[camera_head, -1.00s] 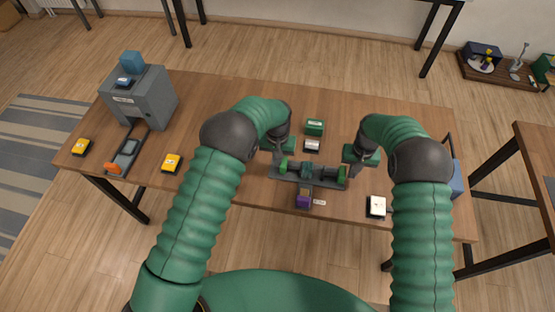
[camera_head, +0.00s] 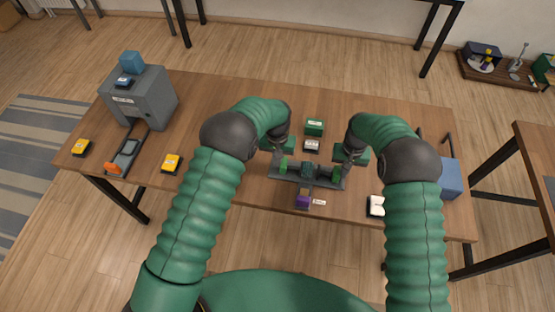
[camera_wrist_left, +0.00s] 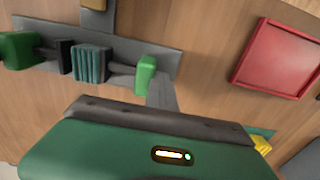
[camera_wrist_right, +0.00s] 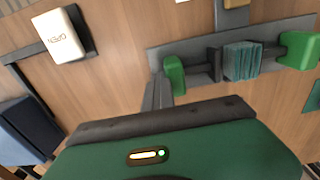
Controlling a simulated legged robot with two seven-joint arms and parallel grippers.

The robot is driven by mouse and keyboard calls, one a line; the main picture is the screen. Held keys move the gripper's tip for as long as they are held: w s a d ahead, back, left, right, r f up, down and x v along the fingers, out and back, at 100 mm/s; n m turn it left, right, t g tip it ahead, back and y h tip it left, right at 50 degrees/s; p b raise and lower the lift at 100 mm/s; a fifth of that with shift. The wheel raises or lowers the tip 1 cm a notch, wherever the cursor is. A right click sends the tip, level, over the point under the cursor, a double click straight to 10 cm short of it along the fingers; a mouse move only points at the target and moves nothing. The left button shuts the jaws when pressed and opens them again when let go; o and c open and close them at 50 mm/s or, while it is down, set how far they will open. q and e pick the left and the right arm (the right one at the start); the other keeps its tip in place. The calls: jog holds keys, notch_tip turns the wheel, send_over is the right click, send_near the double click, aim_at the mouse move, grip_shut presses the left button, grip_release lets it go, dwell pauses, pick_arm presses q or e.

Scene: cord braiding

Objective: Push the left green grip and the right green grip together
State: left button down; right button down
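A dark grey fixture (camera_head: 308,182) lies on the table with a ribbed teal piece (camera_wrist_left: 90,62) between dark blocks at its middle. The left green grip (camera_head: 284,163) stands at its left end and the right green grip (camera_head: 337,173) at its right end, with the middle blocks between them. My left gripper (camera_head: 276,160) is at the outer side of the left grip (camera_wrist_left: 146,74); its fingers look shut. My right gripper (camera_head: 347,163) is at the outer side of the right grip (camera_wrist_right: 174,75), fingers together and apparently touching it. Neither gripper encloses a grip.
A green block (camera_head: 314,127) and a small white-topped block (camera_head: 311,146) sit behind the fixture. A purple block (camera_head: 303,199) is in front. A white-topped switch (camera_head: 376,206) and a blue bin (camera_head: 450,178) are at right. A grey machine (camera_head: 140,97) stands at left.

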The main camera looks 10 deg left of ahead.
pick_arm(q)
jog(key=shift+d, duration=0.1)
pick_arm(e)
jog(key=shift+a, duration=0.8)
pick_arm(q)
jog(key=shift+d+r, duration=0.1)
jog(key=shift+d, duration=0.2)
pick_arm(e)
jog(key=shift+a, duration=0.5)
jog(key=shift+d, duration=0.1)
pick_arm(q)
jog(key=shift+a, duration=0.1)
pick_arm(e)
jog(key=shift+d, duration=0.35)
pick_arm(q)
jog(key=shift+a, duration=0.1)
pick_arm(e)
jog(key=shift+r, duration=0.1)
pick_arm(q)
jog(key=shift+a, duration=0.15)
pick_arm(e)
jog(key=r, duration=0.6)
jog(key=shift+d+r, duration=0.25)
jog(key=shift+r, duration=0.15)
jog(key=shift+d, duration=0.1)
